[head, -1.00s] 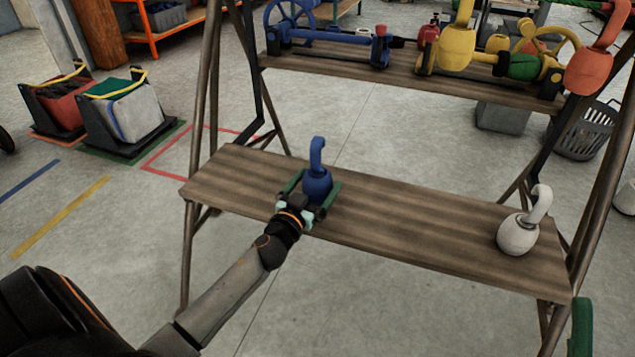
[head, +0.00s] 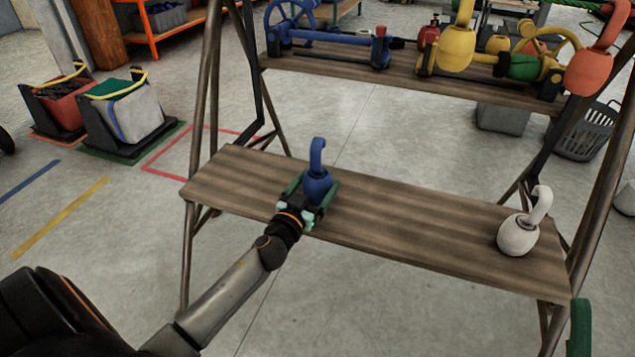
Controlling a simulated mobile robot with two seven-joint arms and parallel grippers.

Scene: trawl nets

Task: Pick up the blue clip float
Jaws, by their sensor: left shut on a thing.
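The blue clip float (head: 317,180) has a round body with a hooked top and stands upright on the lower wooden shelf (head: 400,221), left of its middle. My left gripper (head: 312,190) reaches in from the front left, with its green fingers on either side of the float's body, shut on it. The float's lower part is partly hidden by the gripper. I cannot see any gap between float and shelf.
A white clip float (head: 517,236) stands at the lower shelf's right end. Frame posts flank both shelves. The lower shelf between the two floats is clear.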

